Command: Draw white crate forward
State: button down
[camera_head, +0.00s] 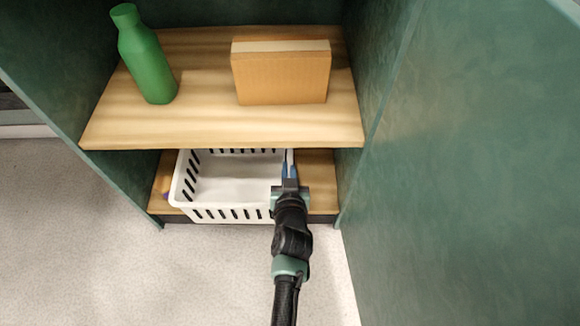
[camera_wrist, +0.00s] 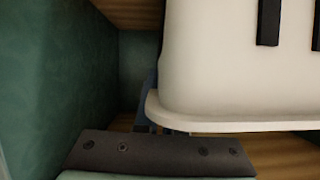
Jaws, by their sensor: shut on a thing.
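The white crate (camera_head: 232,214) sits on the lower wooden shelf, with slots along its walls; the part of it I can see inside looks empty. Its front edge reaches to about the shelf's front edge, and its back lies under the upper shelf. My gripper (camera_head: 289,171) is at the crate's front right corner, shut on its right wall. In the wrist view the crate's pale wall and rim (camera_wrist: 230,125) fill the upper right. A blue finger of my gripper (camera_wrist: 150,108) shows against the rim; the other finger is mostly hidden.
A green bottle (camera_head: 147,62) and an orange-brown box (camera_head: 281,77) stand on the upper shelf (camera_head: 215,128). Green side panels (camera_head: 480,150) bound the shelves left and right. The pale floor (camera_head: 90,240) in front at left is clear.

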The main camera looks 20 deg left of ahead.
jog(key=shift+s, duration=0.15)
jog(key=c, duration=0.9)
grip_release()
jog(key=shift+c, duration=0.2)
jog(key=p+v, duration=0.4)
jog(key=v, duration=0.8)
jog(key=shift+s+d+r, duration=0.15)
jog(key=shift+s+r, duration=0.05)
jog(key=shift+s, duration=0.15)
